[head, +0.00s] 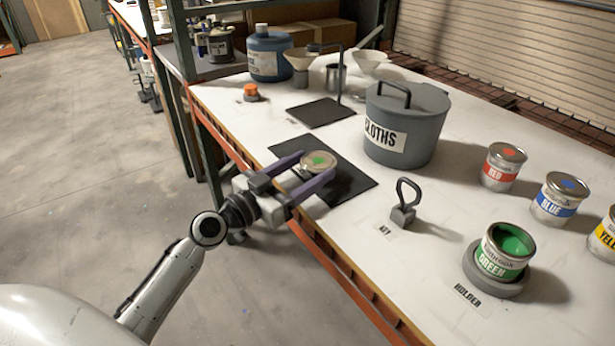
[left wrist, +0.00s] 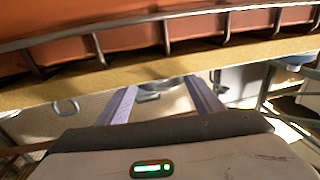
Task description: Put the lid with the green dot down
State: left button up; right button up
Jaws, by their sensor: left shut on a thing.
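The lid with the green dot (head: 318,160) is a round metal lid, dot facing up, over the black mat (head: 352,186) near the table's front edge. My left gripper (head: 316,171) is shut on the lid, with one purple finger on each side of it. I cannot tell whether the lid touches the mat. In the left wrist view the two fingers (left wrist: 160,96) show, with a grey edge between them, probably the lid. The open green can (head: 505,252), full of green paint, stands on the round grey holder (head: 495,283) at the right. My right gripper is not in view.
A grey CLOTHS pot (head: 432,135) stands behind the mat. A key tool with a loop handle (head: 404,207) stands right of it. Closed red (head: 503,168) and blue (head: 558,200) cans stand farther right.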

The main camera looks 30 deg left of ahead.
pick_arm(q)
jog(key=shift+f, duration=0.45)
jog(key=shift+f+b, duration=0.6)
jog(key=shift+b, duration=0.3)
jog(key=o, duration=0.8)
jog(key=shift+o, duration=1)
jog(key=shift+d+f, duration=0.1)
